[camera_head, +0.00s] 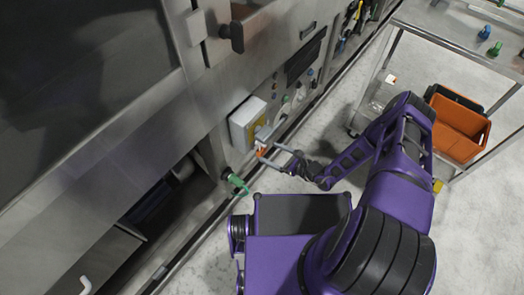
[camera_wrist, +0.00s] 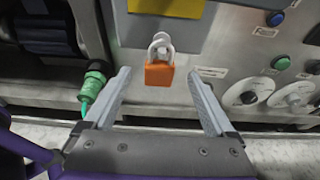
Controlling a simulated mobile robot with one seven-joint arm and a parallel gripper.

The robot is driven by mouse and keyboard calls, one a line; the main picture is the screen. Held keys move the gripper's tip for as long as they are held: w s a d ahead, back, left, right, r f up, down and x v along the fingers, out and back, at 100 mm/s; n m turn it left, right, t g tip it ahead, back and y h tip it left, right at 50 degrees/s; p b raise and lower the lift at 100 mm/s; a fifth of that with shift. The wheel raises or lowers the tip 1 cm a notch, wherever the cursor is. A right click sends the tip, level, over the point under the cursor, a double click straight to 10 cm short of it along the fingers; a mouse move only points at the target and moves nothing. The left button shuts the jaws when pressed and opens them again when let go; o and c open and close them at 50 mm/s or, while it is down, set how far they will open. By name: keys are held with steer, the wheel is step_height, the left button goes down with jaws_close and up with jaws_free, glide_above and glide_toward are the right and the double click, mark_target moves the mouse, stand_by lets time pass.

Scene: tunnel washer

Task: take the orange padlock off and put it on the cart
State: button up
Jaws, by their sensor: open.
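The orange padlock (camera_wrist: 159,75) hangs by its metal shackle from a pale fitting under a yellow plate on the machine front. It also shows in the head view (camera_head: 261,151), partly hidden by my gripper. My gripper (camera_head: 268,147) is open, and its fingers reach toward the machine front. In the wrist view my gripper (camera_wrist: 163,92) has one finger on each side of the padlock, well apart from it, with nothing held. The cart (camera_head: 410,28) stands at the upper right in the head view.
A green connector with hose (camera_wrist: 92,85) sits left of the padlock. Dials (camera_wrist: 245,92) and buttons lie to its right. Grey floor lies between cart and machine.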

steer(key=b+x, duration=0.1)
steer(key=x, duration=0.7)
steer(key=shift+f, duration=0.25)
jaws_close()
steer(key=shift+w+r, duration=0.1)
steer(key=shift+r, duration=0.05)
stand_by(0.3)
